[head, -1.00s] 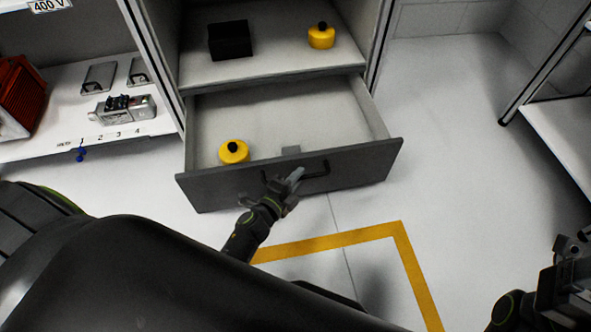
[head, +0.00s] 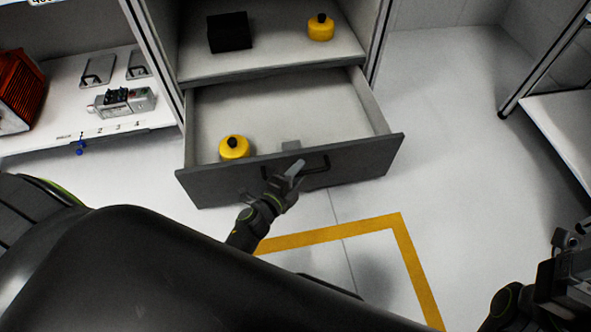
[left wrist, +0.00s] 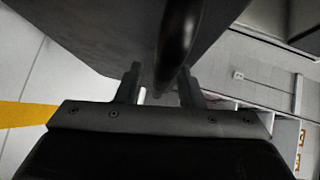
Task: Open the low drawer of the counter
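The low drawer (head: 330,178) of the counter is pulled well out, its grey front standing clear of the cabinet and its inside showing. Its dark bar handle (head: 318,167) is on the front and also shows as a curved bar in the left wrist view (left wrist: 180,40). My left gripper (head: 292,172) is at the left part of the handle. In the left wrist view its two fingers (left wrist: 160,88) stand apart, with the bar showing between them and gaps beside it; contact is unclear. My right gripper (head: 568,243) is at the right edge, away from the drawer; its fingers are unclear.
A yellow canister (head: 234,148) sits in the drawer. On the shelf above are a black box (head: 229,33) and another yellow canister (head: 320,28). A white bench (head: 60,125) stands left, a white shelf (head: 565,125) right. The floor right of the drawer is clear.

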